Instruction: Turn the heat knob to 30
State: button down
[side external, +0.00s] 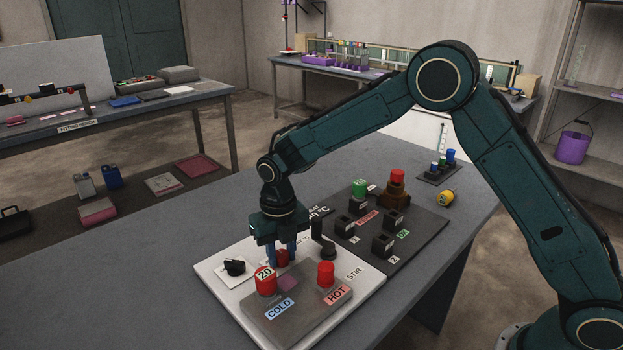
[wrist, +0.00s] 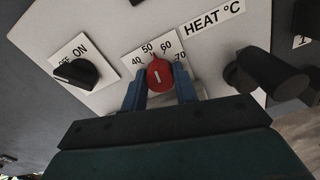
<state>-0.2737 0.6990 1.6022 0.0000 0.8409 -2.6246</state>
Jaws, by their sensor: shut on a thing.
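The red heat knob (wrist: 159,74) sits on a white panel under the label "HEAT °C" (wrist: 213,18). Scale numbers 40, 50, 60 and 70 show around it; 30 is not visible, and the lower part of the dial is hidden by my gripper. The knob's pointed edge appears to face between 50 and 60. My gripper (wrist: 160,98) has its blue fingers shut on the knob, one on each side. In the side view, my gripper (side external: 281,254) reaches down over the red knob (side external: 282,259), which is partly hidden.
A black on/off knob (wrist: 76,73) is left of the heat knob; a black crank (wrist: 258,70) stands close on the right. In the side view, a grey block (side external: 305,308) labelled COLD and HOT carries red cylinders (side external: 266,284) in front. A dark board (side external: 400,226) lies behind.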

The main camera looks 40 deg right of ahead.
jog(key=c, duration=0.9)
grip_release()
jog(key=shift+r, duration=0.35)
jog(key=m, duration=0.9)
jog(key=shift+m, duration=0.4)
jog(key=m, duration=0.4)
jog(key=shift+s+a+f+m, duration=0.1)
jog(key=shift+s+a+m, duration=0.05)
jog(key=shift+m, duration=0.15)
jog(key=m, duration=0.3)
jog(key=shift+m, duration=0.4)
jog(key=shift+f, duration=0.4)
jog(key=shift+r, duration=0.1)
grip_shut()
